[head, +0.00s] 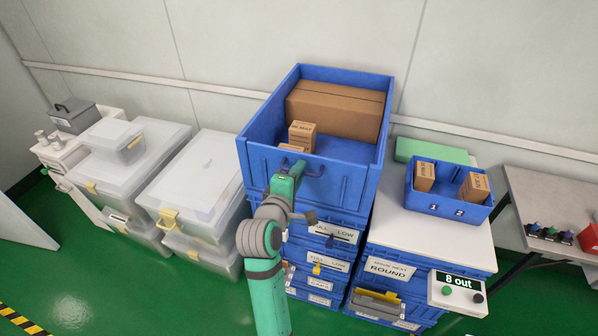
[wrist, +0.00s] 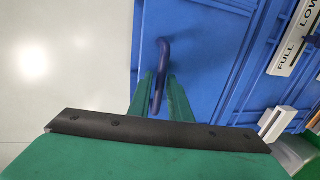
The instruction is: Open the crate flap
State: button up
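The open-topped blue crate (head: 262,125) sits on top of a stack of blue crates. Its front flap (head: 346,178) stands upright and looks closed. A dark blue bar handle (head: 316,169) is on the flap's outer face, partly hidden by my gripper (head: 298,168). In the wrist view, the curved handle (wrist: 162,52) runs down between the two green fingers of my gripper (wrist: 161,78). The fingers are on either side of the bar, with narrow gaps showing, so my gripper looks open around it. Cardboard boxes (head: 335,108) are inside the crate.
Clear lidded bins (head: 200,180) stand to the left. To the right, a small blue bin (head: 425,202) with boxes sits on a white top (head: 415,232). A grey bench (head: 540,195) is farther right. Labelled crates (head: 320,250) are below. Green floor (head: 170,300) is open in front.

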jog(key=shift+w, duration=0.2)
grip_shut()
jog(key=shift+s+f, duration=0.1)
